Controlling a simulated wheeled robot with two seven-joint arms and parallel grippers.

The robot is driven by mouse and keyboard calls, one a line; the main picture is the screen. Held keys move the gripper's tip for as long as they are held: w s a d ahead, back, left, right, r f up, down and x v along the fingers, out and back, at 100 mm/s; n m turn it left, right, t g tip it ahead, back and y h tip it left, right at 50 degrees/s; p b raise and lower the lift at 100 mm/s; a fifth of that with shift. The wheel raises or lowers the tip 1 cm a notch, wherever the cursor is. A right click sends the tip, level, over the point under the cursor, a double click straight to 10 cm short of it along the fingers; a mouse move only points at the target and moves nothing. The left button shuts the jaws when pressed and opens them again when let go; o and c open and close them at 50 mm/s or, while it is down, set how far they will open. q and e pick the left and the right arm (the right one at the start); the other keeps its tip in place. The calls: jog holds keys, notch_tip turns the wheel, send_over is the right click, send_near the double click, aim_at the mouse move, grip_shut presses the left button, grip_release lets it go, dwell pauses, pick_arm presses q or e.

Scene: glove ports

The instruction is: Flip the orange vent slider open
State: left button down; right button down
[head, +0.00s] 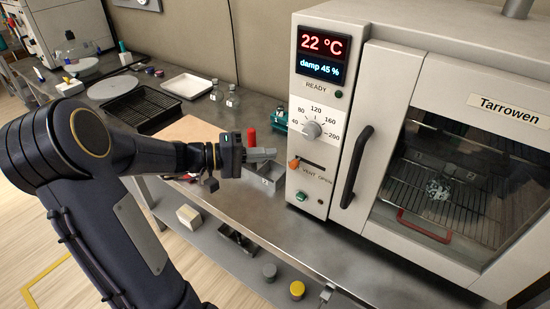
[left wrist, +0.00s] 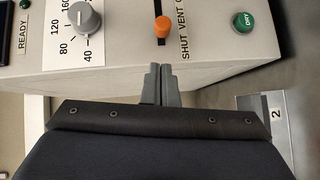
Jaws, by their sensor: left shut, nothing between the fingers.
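The orange vent slider (head: 294,164) sits at the left end of a dark slot on the oven's front panel, on the SHUT side of the SHUT VENT OPEN label. It also shows in the left wrist view (left wrist: 162,27), straight beyond my fingertips. My left gripper (head: 272,154) is shut and empty, pointing at the panel. In the left wrist view, its fingertips (left wrist: 161,70) are side by side with a small gap to the slider, apart from it. My right gripper is not in view.
A temperature dial (head: 312,130) is above the slider, a green button (head: 302,197) below, and a black door handle (head: 356,167) to the right. A small metal tray (head: 263,176) and a red-capped item (head: 251,138) are near my left gripper. The bench front is clear.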

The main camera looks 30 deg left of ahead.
aim_at(296, 160)
pick_arm(q)
jog(key=shift+s+d+f, duration=0.1)
jog(key=shift+d+f, duration=0.05)
jog(key=shift+d, duration=0.65)
jog(key=shift+s+d+f, duration=0.1)
jog(key=shift+d, duration=0.7)
jog(key=d+b, duration=0.4)
jog(key=d, duration=0.2)
jog(key=shift+s, duration=0.35)
jog(key=shift+d, duration=0.15)
